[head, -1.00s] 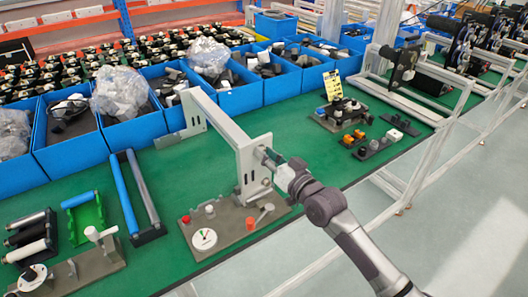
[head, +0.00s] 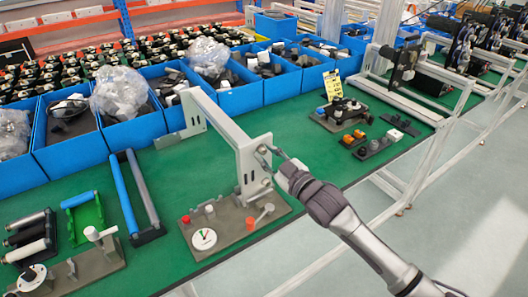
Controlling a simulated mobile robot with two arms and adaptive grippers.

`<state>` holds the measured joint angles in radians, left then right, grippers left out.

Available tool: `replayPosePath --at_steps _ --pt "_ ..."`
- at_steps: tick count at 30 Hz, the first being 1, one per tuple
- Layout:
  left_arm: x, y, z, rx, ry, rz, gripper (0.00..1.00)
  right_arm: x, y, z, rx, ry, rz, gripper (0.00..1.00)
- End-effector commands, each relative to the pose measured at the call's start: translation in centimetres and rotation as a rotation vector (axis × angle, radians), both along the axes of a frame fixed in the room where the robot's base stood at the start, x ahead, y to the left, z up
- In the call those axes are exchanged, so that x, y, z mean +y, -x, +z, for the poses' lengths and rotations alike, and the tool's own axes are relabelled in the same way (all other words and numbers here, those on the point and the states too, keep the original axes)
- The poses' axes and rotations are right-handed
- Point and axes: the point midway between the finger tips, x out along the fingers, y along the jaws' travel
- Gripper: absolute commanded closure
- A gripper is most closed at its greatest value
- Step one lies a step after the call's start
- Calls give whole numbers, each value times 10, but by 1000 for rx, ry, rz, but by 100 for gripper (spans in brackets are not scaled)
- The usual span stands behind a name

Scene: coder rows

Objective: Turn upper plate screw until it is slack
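A light grey metal frame (head: 222,128) stands on the green bench, with an upright end plate at its near right end. The upper plate screw (head: 262,150) is at the upper part of this plate's right side, partly hidden by my fingers. A lower screw (head: 266,182) shows below it. My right gripper (head: 269,153) reaches in from the lower right, its fingertips at the upper screw. The fingers are small and overlap the plate, so I cannot tell whether they grip the screw. My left gripper is not in view.
A grey base (head: 232,229) with a dial, a red button and knobs sits under the plate. Blue bins (head: 240,98) line the back. Rollers (head: 125,195) lie at left, small fixtures (head: 372,148) at right. The bench front is clear near my arm.

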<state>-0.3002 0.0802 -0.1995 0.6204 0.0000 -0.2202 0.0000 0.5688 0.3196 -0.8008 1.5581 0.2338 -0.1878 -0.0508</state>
Motion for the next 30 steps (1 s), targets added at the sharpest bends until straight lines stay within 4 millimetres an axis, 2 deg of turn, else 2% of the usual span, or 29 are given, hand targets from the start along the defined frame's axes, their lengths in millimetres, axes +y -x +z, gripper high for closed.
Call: replayPosePath --at_steps 8,11,14,16,18,21,30 --pt "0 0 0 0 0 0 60 0 0 0 3 -3 0 60" --pt "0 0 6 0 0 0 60 0 0 2 38 -43 -1 60" --pt "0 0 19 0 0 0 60 0 0 4 160 -190 -1 60" --pt "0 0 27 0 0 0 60 0 0 4 288 -347 -2 60" --pt "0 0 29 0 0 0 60 0 0 2 412 -498 -1 60" --pt "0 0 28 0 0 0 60 0 0 0 520 -631 0 60" --pt "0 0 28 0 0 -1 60 0 0 -1 546 -663 0 60"
